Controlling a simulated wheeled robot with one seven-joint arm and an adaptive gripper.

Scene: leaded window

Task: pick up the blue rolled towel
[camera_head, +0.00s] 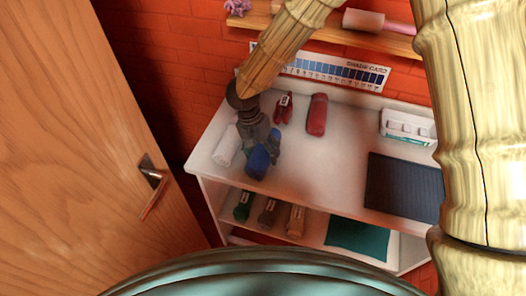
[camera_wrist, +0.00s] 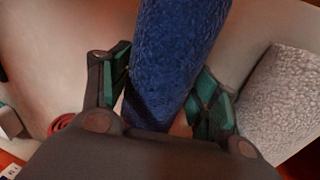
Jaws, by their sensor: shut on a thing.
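The blue rolled towel (camera_head: 258,161) is at the left front of the white table top in the head view. In the wrist view the towel (camera_wrist: 172,55) runs up from between my fingers to the top edge of the picture. My gripper (camera_head: 268,148) comes down over it from above, and in the wrist view the gripper (camera_wrist: 168,95) has one green-padded finger on each side of the towel, shut on it. The lower end of the towel is hidden by the gripper body. I cannot tell whether the towel touches the table.
A white rolled towel (camera_head: 228,146) lies close to the left of the gripper. A red roll (camera_head: 317,115) and a small red item (camera_head: 284,108) lie behind. A dark mat (camera_head: 404,187) and a white box (camera_head: 408,127) are right. The table's middle is clear. A wooden door (camera_head: 90,150) stands left.

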